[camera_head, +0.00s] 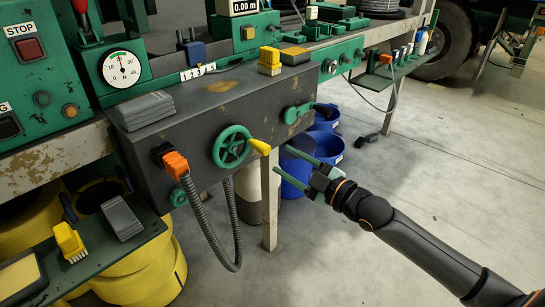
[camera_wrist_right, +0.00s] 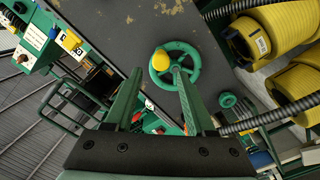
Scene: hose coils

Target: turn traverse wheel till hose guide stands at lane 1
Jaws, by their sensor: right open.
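The traverse wheel, a green spoked handwheel (camera_head: 232,146) with a yellow knob (camera_head: 261,147) at its right, is on the front of a dark grey box. My right gripper (camera_head: 284,161) is open and empty, just right of the knob, fingers pointing at it. In the right wrist view the knob (camera_wrist_right: 160,61) shows between the fingertips (camera_wrist_right: 158,72), in front of the wheel (camera_wrist_right: 188,68), apparently beyond them. A blue block (camera_head: 194,52), possibly the hose guide, stands behind a white numbered strip (camera_head: 198,72); its exact lane is too small to tell. My left gripper is not in view.
An orange-ended grey hose (camera_head: 207,225) hangs left of the wheel. Blue buckets (camera_head: 328,148) stand behind my right gripper. Yellow hose coils (camera_head: 140,275) lie below left.

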